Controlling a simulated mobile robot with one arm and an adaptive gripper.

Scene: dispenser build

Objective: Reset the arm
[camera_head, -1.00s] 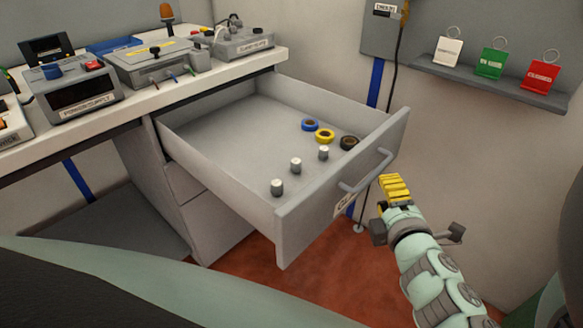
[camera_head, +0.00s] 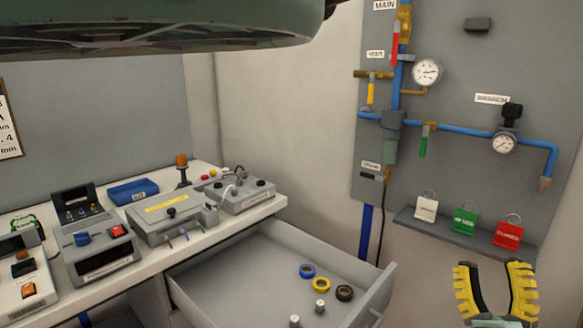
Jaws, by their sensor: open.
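My gripper (camera_head: 496,280) is at the lower right of the head view, its two yellow-padded fingers spread apart with nothing between them. It is to the right of the open drawer (camera_head: 380,291) and, in the picture, just below the tag shelf. It touches nothing that I can see. Most of my arm below the gripper is outside the frame.
The drawer holds blue (camera_head: 307,271), yellow (camera_head: 321,284) and black (camera_head: 344,293) rings and small metal cylinders (camera_head: 319,308). A bench (camera_head: 215,236) with devices stands left. A shelf (camera_head: 464,238) with tags and a pipe panel (camera_head: 470,60) are on the right wall.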

